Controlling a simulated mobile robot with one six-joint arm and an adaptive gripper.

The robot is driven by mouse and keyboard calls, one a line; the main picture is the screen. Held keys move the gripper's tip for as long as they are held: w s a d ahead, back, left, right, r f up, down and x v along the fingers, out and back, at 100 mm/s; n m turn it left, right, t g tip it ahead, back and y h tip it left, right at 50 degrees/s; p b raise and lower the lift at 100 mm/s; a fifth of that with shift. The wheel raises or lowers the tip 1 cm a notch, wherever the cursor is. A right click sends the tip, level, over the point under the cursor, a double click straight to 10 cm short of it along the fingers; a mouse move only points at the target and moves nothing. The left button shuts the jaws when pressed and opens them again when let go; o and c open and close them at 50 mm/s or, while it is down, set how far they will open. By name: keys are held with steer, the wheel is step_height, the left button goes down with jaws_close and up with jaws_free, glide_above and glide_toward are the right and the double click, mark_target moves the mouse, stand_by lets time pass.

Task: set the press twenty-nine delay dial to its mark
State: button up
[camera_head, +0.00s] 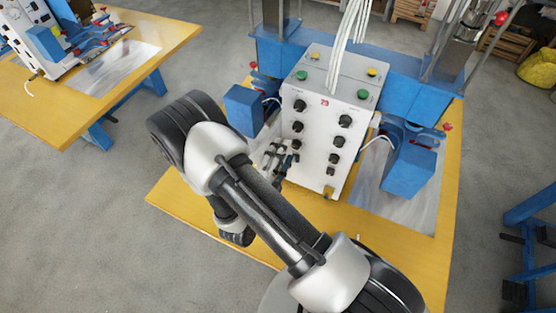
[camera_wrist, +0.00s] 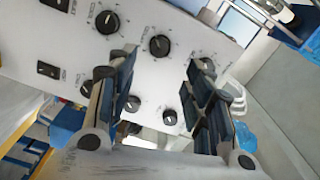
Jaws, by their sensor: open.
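The white control box (camera_head: 327,115) with a red number, apparently 29, stands on the yellow table of the blue press. Its front carries two columns of black dials, one being a dial (camera_head: 345,121) at upper right. The small labels are too blurred to tell which is the delay dial or where its mark is. My gripper (camera_head: 280,158) is open at the lower left of the panel. In the wrist view its fingers (camera_wrist: 160,78) stand apart before the panel. One dial (camera_wrist: 160,45) shows between and just beyond the fingertips, another (camera_wrist: 170,117) lower between them. Contact cannot be told.
Blue blocks (camera_head: 408,171) and (camera_head: 244,110) flank the box. White cables (camera_head: 350,35) rise from its top, beside green and yellow buttons. Switches (camera_wrist: 48,69) sit on the panel. A second yellow table (camera_head: 150,35) with a similar box stands at left, with grey floor between.

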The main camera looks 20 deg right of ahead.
steer(key=shift+v, duration=1.5)
steer(key=s+d+r+m+g+h+b, duration=0.3)
steer(key=s+d+r+m+g+b, duration=0.35)
steer(key=m, duration=0.75)
steer(key=s+d+r+m+g+y+b, duration=0.3)
steer(key=s+m+g, duration=0.5)
steer(key=m, duration=0.6)
steer(key=s+a+m+t+y+b, duration=0.3)
steer(key=a+m+y, duration=0.2)
steer(key=m, duration=0.4)
steer(key=s+a+f+m+t+y+b, duration=0.1)
steer(key=s+a+m+t+y+b, duration=0.2)
steer(key=a+m+y, duration=0.3)
steer(key=m+y+b, duration=0.1)
steer(key=m, duration=0.3)
steer(key=shift+a+y, duration=0.25)
steer(key=shift+y, duration=0.15)
